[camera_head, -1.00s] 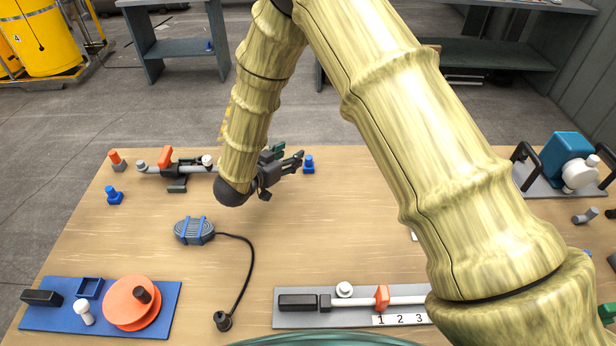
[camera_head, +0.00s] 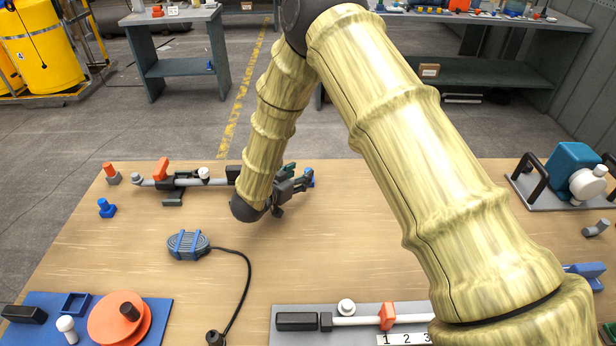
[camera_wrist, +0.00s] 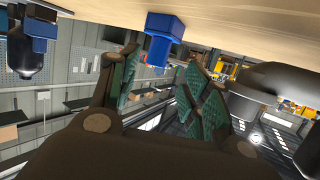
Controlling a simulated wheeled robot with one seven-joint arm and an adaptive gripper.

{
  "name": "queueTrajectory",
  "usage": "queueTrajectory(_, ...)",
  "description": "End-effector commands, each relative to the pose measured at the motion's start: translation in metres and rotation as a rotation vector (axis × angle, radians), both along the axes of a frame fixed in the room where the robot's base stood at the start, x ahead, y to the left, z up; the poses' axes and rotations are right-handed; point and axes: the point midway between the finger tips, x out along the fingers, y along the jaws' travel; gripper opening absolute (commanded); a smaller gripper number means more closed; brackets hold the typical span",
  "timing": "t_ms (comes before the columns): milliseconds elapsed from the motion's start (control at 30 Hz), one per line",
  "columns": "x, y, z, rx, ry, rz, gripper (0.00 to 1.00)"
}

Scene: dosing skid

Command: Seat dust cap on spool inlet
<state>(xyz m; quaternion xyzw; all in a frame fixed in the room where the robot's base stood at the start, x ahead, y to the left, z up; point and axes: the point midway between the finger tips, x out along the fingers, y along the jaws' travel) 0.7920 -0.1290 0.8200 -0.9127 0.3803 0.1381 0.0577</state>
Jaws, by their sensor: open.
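A small blue cap-like piece with a square base (camera_head: 310,178) stands on the table at the tip of my gripper (camera_head: 297,179), partly hidden by the fingers. In the wrist view, which looks upside down, the blue piece (camera_wrist: 162,38) shows between and just beyond the green-padded fingers of my gripper (camera_wrist: 158,72). The fingers are spread and hold nothing; I cannot tell whether they touch the piece. A grey pipe spool with an orange lever (camera_head: 161,169) lies left of my gripper, its right part hidden behind my arm. I cannot tell which piece is the dust cap.
Another blue piece (camera_head: 107,208) and an orange-topped one (camera_head: 110,172) stand at the left. A grey plate with a rod (camera_head: 345,320) and a blue tray (camera_head: 160,325) are at the front.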

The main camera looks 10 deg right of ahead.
Motion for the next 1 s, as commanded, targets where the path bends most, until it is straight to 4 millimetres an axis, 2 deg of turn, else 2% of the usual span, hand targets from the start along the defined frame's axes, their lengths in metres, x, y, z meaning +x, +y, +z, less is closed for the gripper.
queueTrajectory(267,0.01,-0.015,-0.006,0.001,0.001,-0.001,0.48)
queueTrajectory(500,0.028,-0.036,-0.017,0.0,0.0,0.0,0.48)
queueTrajectory(767,0.031,-0.04,-0.02,-0.001,0.001,0.0,0.48)
queueTrajectory(867,0.031,-0.04,-0.02,-0.001,0.001,0.0,0.33)
queueTrajectory(1000,0.031,-0.04,-0.02,0.0,0.001,0.0,0.08)
